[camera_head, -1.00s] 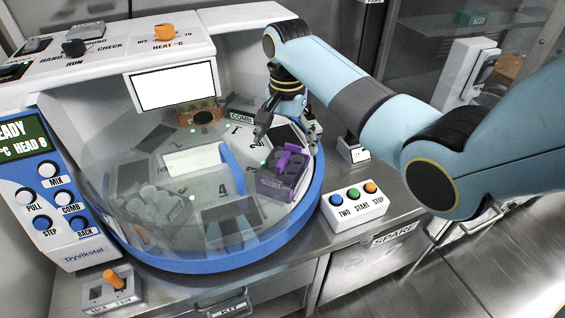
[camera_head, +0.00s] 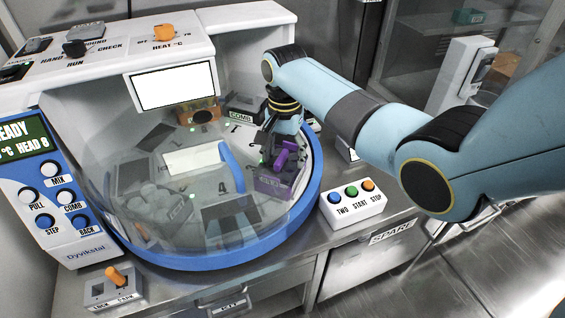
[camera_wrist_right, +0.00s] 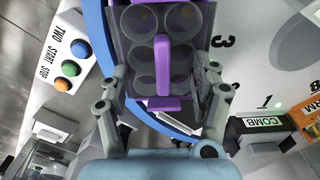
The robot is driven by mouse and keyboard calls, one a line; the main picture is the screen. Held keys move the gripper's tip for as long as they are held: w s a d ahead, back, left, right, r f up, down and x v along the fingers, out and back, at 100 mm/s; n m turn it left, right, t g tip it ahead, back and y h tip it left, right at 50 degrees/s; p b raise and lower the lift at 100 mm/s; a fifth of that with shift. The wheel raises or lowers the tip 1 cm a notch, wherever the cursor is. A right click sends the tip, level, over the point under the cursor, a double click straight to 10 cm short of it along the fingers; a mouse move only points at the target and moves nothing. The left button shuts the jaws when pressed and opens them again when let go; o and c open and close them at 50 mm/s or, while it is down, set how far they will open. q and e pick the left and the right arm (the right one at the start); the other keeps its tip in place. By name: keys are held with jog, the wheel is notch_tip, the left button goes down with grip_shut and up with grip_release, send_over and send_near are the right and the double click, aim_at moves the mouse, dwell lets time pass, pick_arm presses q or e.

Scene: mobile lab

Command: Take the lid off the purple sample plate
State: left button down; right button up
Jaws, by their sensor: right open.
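The purple sample plate (camera_head: 273,186) sits on the round deck near its right edge. Its clear lid with round wells (camera_wrist_right: 140,22) has an upright purple handle (camera_wrist_right: 162,68), and the lid is on the plate. My right gripper (camera_wrist_right: 163,88) is open above the lid, with one finger on each side of the handle and gaps between fingers and handle. In the head view the right gripper (camera_head: 280,146) partly hides the handle and the back of the plate. My left gripper is not in view.
A clear dome with a blue rim (camera_head: 225,262) surrounds the deck, with a blue handle (camera_head: 231,168). A button box (camera_head: 352,204) stands at right. A COMB block (camera_head: 243,107) is behind the gripper. Other deck positions hold dark and grey items.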

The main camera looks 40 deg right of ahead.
aim_at(288, 162)
jog(key=shift+s+a+f, duration=0.15)
jog(key=shift+s+f, duration=0.2)
grip_shut()
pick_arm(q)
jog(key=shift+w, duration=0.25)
pick_arm(e)
jog(key=shift+w, duration=0.1)
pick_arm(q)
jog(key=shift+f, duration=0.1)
pick_arm(e)
jog(key=shift+r, duration=0.1)
jog(key=shift+w+r, duration=0.1)
jog(key=shift+r, duration=0.15)
jog(key=r, duration=0.2)
jog(key=d+r, duration=0.1)
jog(key=shift+s+r, duration=0.3)
jog(key=shift+r, duration=0.1)
pick_arm(q)
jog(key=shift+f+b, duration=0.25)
jog(key=shift+b, duration=0.05)
pick_arm(e)
jog(key=s+d+r, duration=0.5)
jog(key=s+r, duration=0.1)
jog(key=s, duration=0.3)
jog(key=shift+r, duration=0.4)
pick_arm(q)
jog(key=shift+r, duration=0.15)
pick_arm(e)
jog(key=shift+s+r, duration=0.1)
